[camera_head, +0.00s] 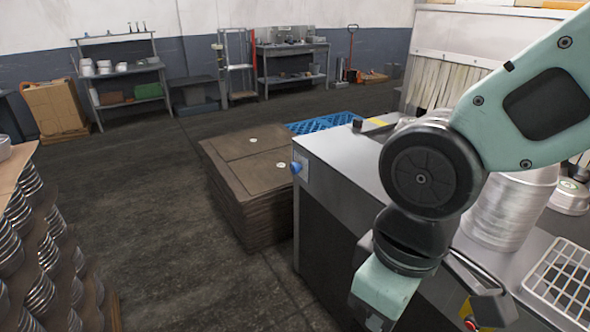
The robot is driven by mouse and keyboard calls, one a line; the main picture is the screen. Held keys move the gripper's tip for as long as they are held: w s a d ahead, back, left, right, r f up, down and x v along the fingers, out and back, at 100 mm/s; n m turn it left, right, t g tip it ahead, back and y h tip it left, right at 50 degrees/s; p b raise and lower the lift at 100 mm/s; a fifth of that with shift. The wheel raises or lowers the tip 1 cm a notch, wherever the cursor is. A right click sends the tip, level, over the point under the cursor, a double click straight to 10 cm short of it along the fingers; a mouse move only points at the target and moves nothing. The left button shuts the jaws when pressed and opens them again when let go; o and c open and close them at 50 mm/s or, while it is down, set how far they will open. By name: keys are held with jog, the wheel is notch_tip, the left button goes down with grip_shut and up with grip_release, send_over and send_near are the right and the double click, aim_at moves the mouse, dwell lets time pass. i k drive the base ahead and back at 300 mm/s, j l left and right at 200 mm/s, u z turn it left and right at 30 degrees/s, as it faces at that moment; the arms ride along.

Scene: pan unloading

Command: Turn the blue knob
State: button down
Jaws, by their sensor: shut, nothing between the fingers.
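The blue knob (296,168) is small and round. It sits on the upper left corner of the metal machine (338,166), near a pale label. My arm comes in from the upper right and bends down in front of the machine, to the right of the knob. My arm does not cover the knob. My gripper is not in view; the arm runs out of the lower edge of the picture. I cannot see a pointer or mark on the knob that tells how far it is turned.
A stack of brown sheets (250,165) stands just left of the machine. Stacked metal pans (508,212) and a white wire basket (562,282) rest on the machine top at right. More pans on layers (40,240) stand at lower left. The floor between is clear.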

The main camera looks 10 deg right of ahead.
aim_at(295, 167)
jog(key=z, duration=3.4)
jog(key=u, duration=3.4)
jog(key=i+j, duration=0.25)
jog(key=i, duration=0.2)
